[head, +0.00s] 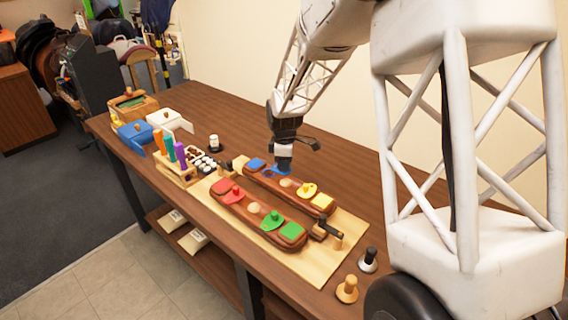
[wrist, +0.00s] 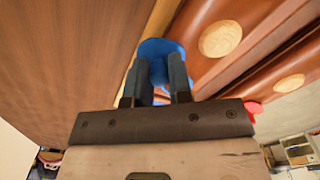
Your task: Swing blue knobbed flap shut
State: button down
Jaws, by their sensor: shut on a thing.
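The blue knobbed flap (head: 272,172) is at the far end of the rear brown leather bar (head: 290,189), near a blue square pad (head: 256,163). My gripper (head: 283,165) comes down over it from above. In the wrist view my gripper (wrist: 159,66) has its two dark fingers closed on the blue knob, and the blue flap (wrist: 160,46) shows rounded just beyond the fingertips. The flap reaches past the bar's edge, over the pale board. The fingers hide part of the knob and the flap's hinge side.
The same bar bears a yellow knobbed flap (head: 308,189) and yellow pad (head: 322,202). The front bar has a red flap (head: 233,192) and a green flap (head: 272,220). A rack of coloured handles (head: 174,155) stands left. Table space behind the bars is clear.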

aim_at(272, 166)
jog(key=m, duration=0.3)
jog(key=s+a+m, duration=0.1)
jog(key=m, duration=0.4)
jog(key=a+m, duration=0.1)
jog(key=shift+s+a+m, duration=0.1)
jog(key=shift+s+m, duration=0.2)
jog(key=shift+m, duration=0.1)
jog(key=m, duration=0.1)
jog(key=a+m, duration=0.1)
jog(key=m, duration=0.3)
jog(key=shift+w+a, duration=0.1)
jog(key=shift+a, duration=0.2)
jog(key=m, duration=0.2)
jog(key=a+m, duration=0.1)
jog(key=m, duration=0.3)
jog(key=shift+w+a, duration=0.2)
jog(key=shift+w, duration=0.2)
jog(key=c, duration=1)
grip_release()
jog(key=shift+c, duration=0.2)
